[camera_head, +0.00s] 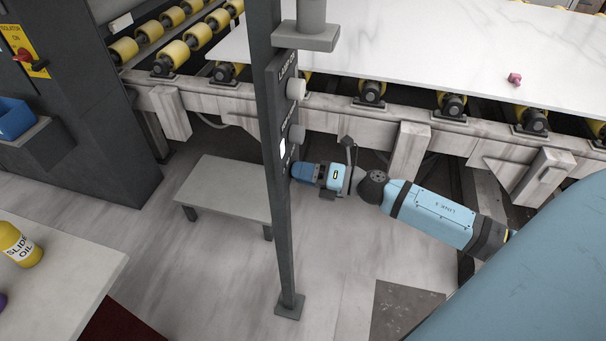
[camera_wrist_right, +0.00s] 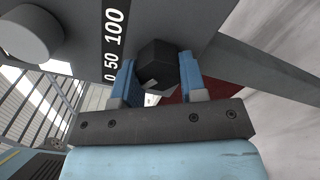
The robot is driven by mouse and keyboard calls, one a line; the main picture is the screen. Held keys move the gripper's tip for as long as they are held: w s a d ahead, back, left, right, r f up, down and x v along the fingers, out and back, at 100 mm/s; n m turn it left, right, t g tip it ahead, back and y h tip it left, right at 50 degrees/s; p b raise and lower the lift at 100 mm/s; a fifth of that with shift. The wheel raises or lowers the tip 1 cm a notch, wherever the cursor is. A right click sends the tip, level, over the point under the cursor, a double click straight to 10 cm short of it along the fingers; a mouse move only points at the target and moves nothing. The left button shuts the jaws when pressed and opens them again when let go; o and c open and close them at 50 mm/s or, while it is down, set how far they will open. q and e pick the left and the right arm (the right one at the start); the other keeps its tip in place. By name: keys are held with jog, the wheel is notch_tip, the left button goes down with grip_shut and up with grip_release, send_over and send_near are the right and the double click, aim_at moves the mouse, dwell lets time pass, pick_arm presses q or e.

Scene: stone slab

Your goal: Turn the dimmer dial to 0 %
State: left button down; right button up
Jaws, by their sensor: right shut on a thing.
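A dark faceted dial (camera_wrist_right: 158,62) sits on the grey panel in the right wrist view, with a small pale mark on its near side. Beside it a black scale strip (camera_wrist_right: 112,38) reads 0, 50 and 100. My right gripper (camera_head: 294,170) reaches the lower part of the post's control panel (camera_head: 280,122) from the right. Its two blue fingers stand on either side of the dial and are shut on it. The dial is hidden in the head view, and I cannot read its exact setting. My left gripper is not in view.
Two grey knobs, an upper one (camera_head: 296,88) and a lower one (camera_head: 297,133), stick out of the panel above my gripper. A low grey bench (camera_head: 225,190) stands behind the post. A roller conveyor carries a white slab (camera_head: 430,45).

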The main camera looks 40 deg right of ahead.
dwell(0.5)
jog(key=o, duration=0.9)
jog(key=b+v, duration=0.1)
jog(key=v, duration=1.2)
jog(key=shift+s+d+b, duration=0.25)
jog(key=shift+d+b, duration=0.05)
